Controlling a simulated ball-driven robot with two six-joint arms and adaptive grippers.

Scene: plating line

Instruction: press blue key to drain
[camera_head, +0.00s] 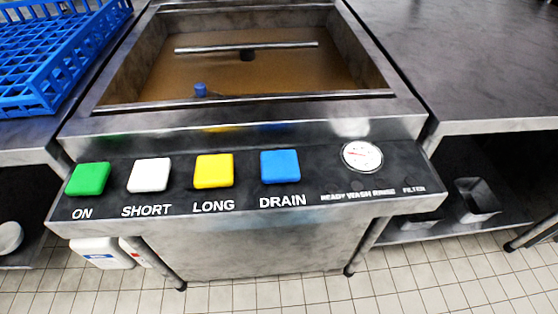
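The blue key (280,167) is a square button on the front panel, above the word DRAIN. To its left on the same panel are a yellow key (213,170) marked LONG, a white key (149,175) marked SHORT and a green key (88,178) marked ON. Behind the panel, the open basin (240,75) holds brown liquid with a bar across it and a small blue piece near its front edge. Neither of my grippers shows in the head view.
A round gauge (362,156) sits right of the blue key. A blue crate (40,60) stands on the left counter. The right counter (470,60) is bare. A metal container (476,200) is on the shelf below it. The space before the panel looks clear.

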